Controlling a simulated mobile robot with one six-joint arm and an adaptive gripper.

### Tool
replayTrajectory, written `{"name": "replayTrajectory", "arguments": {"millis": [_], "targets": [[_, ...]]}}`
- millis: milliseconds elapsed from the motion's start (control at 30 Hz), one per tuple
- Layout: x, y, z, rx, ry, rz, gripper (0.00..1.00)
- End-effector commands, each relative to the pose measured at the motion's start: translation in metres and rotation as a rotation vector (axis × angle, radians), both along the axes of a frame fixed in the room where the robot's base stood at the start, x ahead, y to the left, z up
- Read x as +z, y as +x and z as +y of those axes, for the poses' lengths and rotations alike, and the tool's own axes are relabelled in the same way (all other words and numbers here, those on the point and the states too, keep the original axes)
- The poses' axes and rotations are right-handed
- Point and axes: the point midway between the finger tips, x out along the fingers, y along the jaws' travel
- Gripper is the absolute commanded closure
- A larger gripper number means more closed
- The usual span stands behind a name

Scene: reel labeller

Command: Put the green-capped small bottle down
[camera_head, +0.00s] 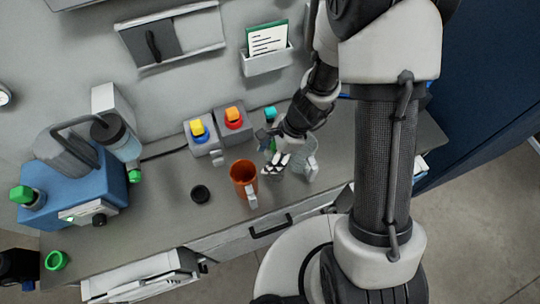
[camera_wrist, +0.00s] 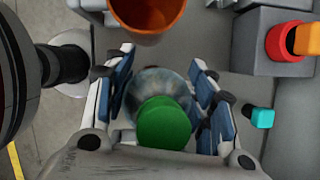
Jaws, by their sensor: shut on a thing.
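The small bottle (camera_wrist: 165,95) with a green cap (camera_wrist: 164,124) is between the two blue-padded fingers of my gripper (camera_wrist: 165,100) in the wrist view. The cap faces the camera and the clear body shows behind it. My gripper is shut on it. In the head view my gripper (camera_head: 274,160) is over the grey bench, just right of the orange cup. The bottle is mostly hidden there by the fingers and arm, and I cannot tell whether its base touches the bench.
The orange cup (camera_head: 243,180) stands close to the left, with a black disc (camera_head: 200,194) beyond it. Button boxes with yellow (camera_head: 197,128) and orange (camera_head: 233,115) tops stand behind. A pale, partly hidden object (camera_head: 310,163) is right of my gripper. A blue case (camera_head: 95,196) is far left.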

Motion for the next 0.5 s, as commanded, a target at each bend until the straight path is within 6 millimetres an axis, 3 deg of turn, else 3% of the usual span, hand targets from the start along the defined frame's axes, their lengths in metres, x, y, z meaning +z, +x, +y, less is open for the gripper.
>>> {"name": "replayTrajectory", "arguments": {"millis": [167, 200, 500], "targets": [[-0.004, 0.0002, 0.0001, 0.0, 0.001, 0.0, 1.0], [-0.0035, -0.0002, 0.0, 0.0, 0.0, 0.001, 0.47], [-0.0029, -0.0003, 0.0001, 0.0, 0.0, 0.001, 0.29]]}}
